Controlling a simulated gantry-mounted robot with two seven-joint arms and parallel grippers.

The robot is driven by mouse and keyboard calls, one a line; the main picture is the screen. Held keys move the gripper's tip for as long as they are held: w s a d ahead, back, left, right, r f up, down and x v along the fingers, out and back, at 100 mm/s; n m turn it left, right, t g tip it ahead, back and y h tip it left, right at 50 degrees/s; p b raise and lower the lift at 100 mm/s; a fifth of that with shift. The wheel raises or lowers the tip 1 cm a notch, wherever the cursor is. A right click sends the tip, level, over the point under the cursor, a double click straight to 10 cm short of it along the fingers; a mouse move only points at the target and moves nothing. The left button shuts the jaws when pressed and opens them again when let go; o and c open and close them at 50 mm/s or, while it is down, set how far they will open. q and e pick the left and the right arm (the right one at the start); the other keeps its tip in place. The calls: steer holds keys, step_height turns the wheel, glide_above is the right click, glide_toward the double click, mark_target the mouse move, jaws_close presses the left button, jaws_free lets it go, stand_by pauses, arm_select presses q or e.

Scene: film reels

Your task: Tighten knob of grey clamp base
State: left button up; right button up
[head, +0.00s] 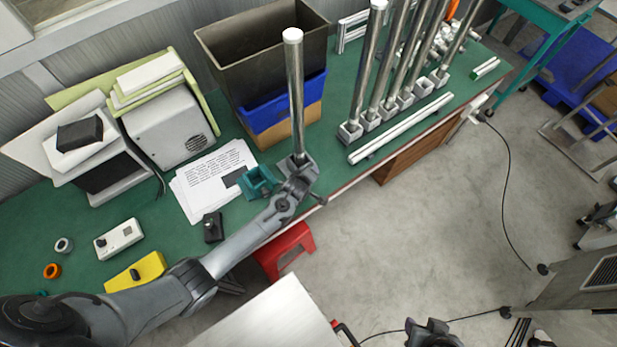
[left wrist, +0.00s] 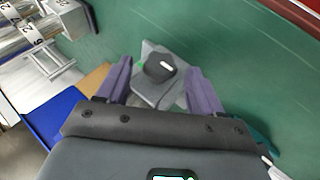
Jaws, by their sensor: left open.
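The grey clamp base (head: 307,166) stands near the front edge of the green table and holds an upright metal pole (head: 296,95). My left gripper (head: 300,186) is right at this base and hides part of it. There my left gripper (left wrist: 159,76) is open, one finger on each side of the knob, with gaps visible. A dark, cut-off part at the bottom edge may be my right gripper (head: 430,335); its fingers are unclear.
A teal clamp (head: 258,182) sits just left of the gripper. Several other poles in bases (head: 370,118) and a white bar (head: 400,128) are to the right. Stacked bins (head: 262,60) stand behind. Printed papers (head: 213,176) lie to the left.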

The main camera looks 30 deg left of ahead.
arm_select(q)
steer(key=shift+w+f, duration=0.45)
steer(key=shift+f, duration=0.15)
steer(key=shift+c, duration=0.4)
steer(key=c, duration=1)
